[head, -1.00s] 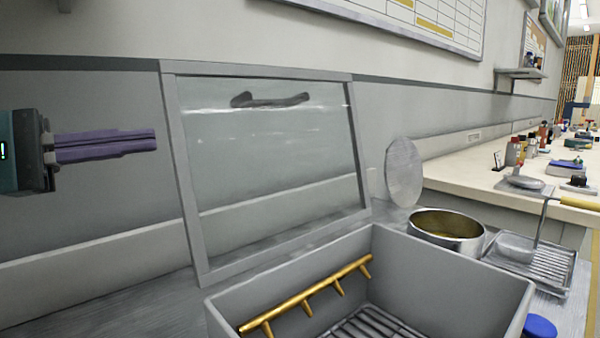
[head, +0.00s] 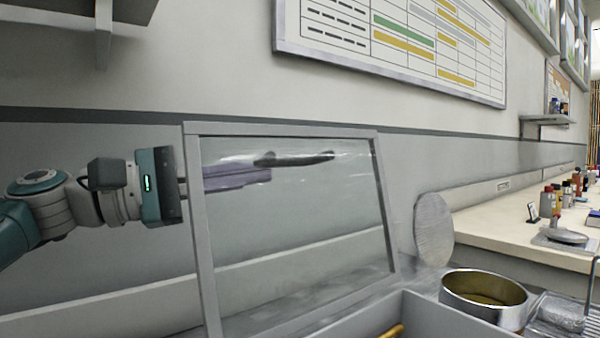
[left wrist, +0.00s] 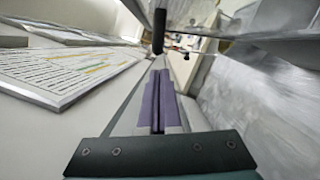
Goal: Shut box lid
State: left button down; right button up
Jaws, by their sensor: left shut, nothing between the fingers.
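The box lid (head: 300,235) is a clear pane in a grey frame, standing open and upright at the back of the grey box (head: 440,320). A dark handle (head: 293,159) shows near its top edge. My left gripper (head: 268,175) has purple fingers, shut and empty. The fingers are seen through the pane, behind the lid and close to the handle; I cannot tell if they touch it. In the left wrist view the shut fingers (left wrist: 158,75) point ahead, with the lid pane (left wrist: 265,100) along the right. My right gripper is not in view.
A round metal pot (head: 484,298) stands right of the box, with a grey disc (head: 433,230) upright behind it. A wall board (head: 400,45) hangs above. A shelf (head: 75,25) juts out at upper left. A counter (head: 500,230) with bottles lies at right.

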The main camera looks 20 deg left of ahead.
pick_arm(q)
jog(key=shift+s+d+r, duration=0.25)
jog(key=shift+s+d, duration=0.05)
jog(key=shift+d, duration=0.1)
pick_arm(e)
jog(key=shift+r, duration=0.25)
pick_arm(q)
jog(key=shift+r, duration=0.1)
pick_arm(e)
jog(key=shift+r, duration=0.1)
